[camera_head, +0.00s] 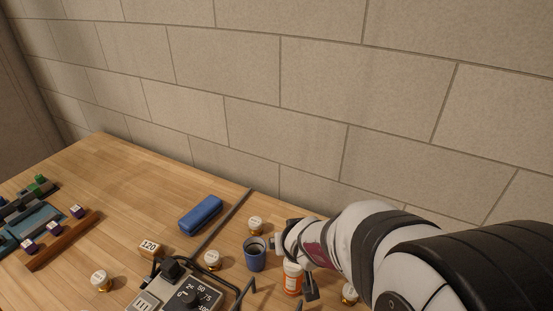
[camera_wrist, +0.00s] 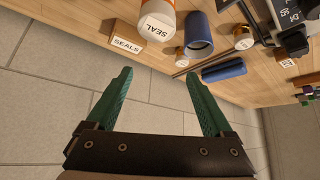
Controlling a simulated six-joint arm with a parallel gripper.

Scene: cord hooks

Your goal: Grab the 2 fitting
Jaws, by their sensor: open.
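Several brass fittings with white labelled caps stand on the table: one behind the blue cup (camera_head: 255,225), one left of the cup (camera_head: 212,260), one at the front left (camera_head: 100,282) and one at the right by my arm (camera_head: 350,293). Their cap markings are too small to read, so I cannot tell which is the 2 fitting. Two fittings also show in the wrist view, one beside the cup (camera_wrist: 180,57) and one farther right (camera_wrist: 243,41). My gripper (camera_wrist: 159,74) is open, with nothing between its green fingers. It points past the table edge toward the wall.
An orange-and-white bottle (camera_head: 292,278) and a blue cup (camera_head: 255,257) stand close to my gripper. A SEALS block (camera_wrist: 126,43) is beside the bottle. A blue case (camera_head: 201,214), thin rod (camera_head: 222,222), 120 block (camera_head: 150,248) and dial device (camera_head: 185,290) lie left.

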